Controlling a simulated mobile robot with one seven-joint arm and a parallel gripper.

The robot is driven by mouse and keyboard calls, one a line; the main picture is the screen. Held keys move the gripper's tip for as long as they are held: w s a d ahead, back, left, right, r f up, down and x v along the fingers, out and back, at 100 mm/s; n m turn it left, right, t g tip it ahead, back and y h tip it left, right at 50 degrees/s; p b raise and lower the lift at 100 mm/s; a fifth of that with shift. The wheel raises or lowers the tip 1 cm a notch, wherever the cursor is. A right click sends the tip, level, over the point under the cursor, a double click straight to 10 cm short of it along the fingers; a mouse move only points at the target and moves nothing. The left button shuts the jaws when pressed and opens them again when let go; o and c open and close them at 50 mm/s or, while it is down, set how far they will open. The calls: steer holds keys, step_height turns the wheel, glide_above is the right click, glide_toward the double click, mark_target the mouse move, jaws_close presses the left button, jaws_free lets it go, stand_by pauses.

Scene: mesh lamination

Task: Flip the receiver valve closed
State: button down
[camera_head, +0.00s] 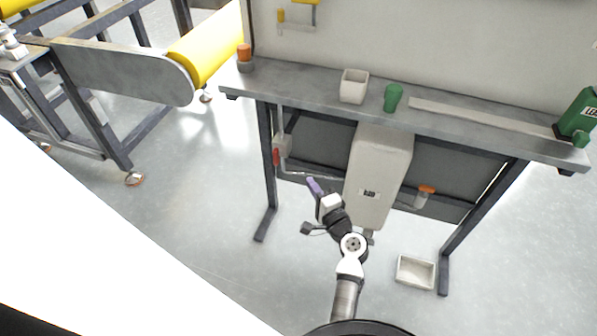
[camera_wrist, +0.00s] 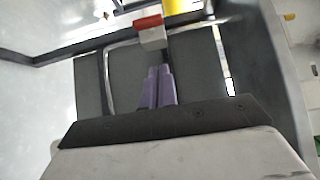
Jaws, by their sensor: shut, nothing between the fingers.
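A valve with a red handle (camera_head: 276,156) and a pale grey body (camera_head: 283,145) is on the thin pipe at the left leg of the bench. In the wrist view, a red part (camera_wrist: 148,23) sits on a grey block (camera_wrist: 152,40) just beyond my fingertips. My gripper (camera_head: 310,180) has purple fingers, shut and empty, below and right of that valve. In the wrist view my gripper (camera_wrist: 159,72) points at the block, with a gap between them. An orange-handled fitting (camera_head: 426,189) is right of the pale tank (camera_head: 376,190). Which one is the receiver valve is not labelled.
The bench (camera_head: 320,92) overhangs this area, with a white box (camera_head: 353,86) and a green cup (camera_head: 392,97) on top. The bent pipe (camera_wrist: 109,80) runs near my fingers. A pale bin (camera_head: 415,271) is on the floor at right. The floor at left is open.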

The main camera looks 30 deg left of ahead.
steer(key=p, duration=0.2)
glide_toward(279, 151)
steer(key=w, duration=0.4)
steer(key=a, duration=0.3)
steer(key=s+a, duration=0.1)
steer(key=a, duration=0.1)
steer(key=shift+f+p, duration=0.15)
steer(key=shift+p, duration=0.15)
steer(key=shift+w+p, duration=0.15)
steer(key=shift+p, duration=0.25)
steer(key=shift+r+n, duration=0.25)
steer(key=shift+n, duration=0.05)
steer(key=shift+p, duration=0.35)
